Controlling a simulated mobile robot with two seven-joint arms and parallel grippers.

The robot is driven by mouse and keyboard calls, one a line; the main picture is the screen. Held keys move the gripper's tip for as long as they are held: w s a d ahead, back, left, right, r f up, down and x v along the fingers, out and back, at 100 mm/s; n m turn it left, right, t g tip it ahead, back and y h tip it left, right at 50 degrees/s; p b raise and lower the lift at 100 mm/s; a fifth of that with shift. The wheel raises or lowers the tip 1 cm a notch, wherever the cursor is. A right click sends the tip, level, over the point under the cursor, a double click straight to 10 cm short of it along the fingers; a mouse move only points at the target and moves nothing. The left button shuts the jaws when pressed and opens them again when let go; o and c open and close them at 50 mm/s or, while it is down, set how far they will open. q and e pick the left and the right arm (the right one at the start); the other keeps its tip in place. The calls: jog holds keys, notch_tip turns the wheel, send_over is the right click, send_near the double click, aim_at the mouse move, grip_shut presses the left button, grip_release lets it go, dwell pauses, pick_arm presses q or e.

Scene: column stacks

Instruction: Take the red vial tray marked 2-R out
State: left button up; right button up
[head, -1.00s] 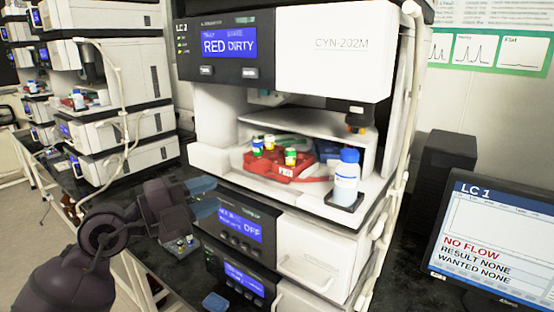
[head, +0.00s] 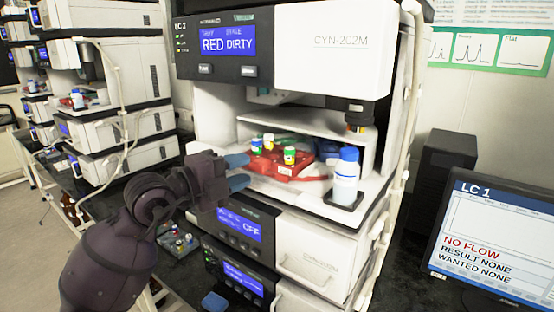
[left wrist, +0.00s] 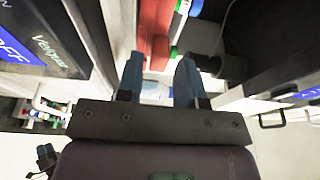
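The red vial tray (head: 308,166) lies in the open bay of the LC 1 machine. It holds several vials with green, yellow and white caps, and its label is too small to read. The tray also shows in the left wrist view (left wrist: 155,30), ahead of the fingers. My left gripper (head: 238,171) is open and empty, its blue fingertips at the left front of the tray. Its fingers also show apart in the left wrist view (left wrist: 160,78). I cannot tell whether a finger touches the tray.
A blue-capped bottle (head: 346,178) stands on a black holder at the bay's right front. A white shelf (head: 310,122) hangs above the tray. The machine's display (head: 228,41) reads RED DIRTY. A monitor (head: 490,235) stands at the right. More machines (head: 110,90) stand at the left.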

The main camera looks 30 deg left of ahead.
pick_arm(q)
jog(key=shift+x, duration=1.45)
grip_shut()
jog(key=shift+r, duration=0.55)
notch_tip(320, 180, up, 9)
jog(key=p, duration=0.2)
jog(key=shift+s, duration=0.15)
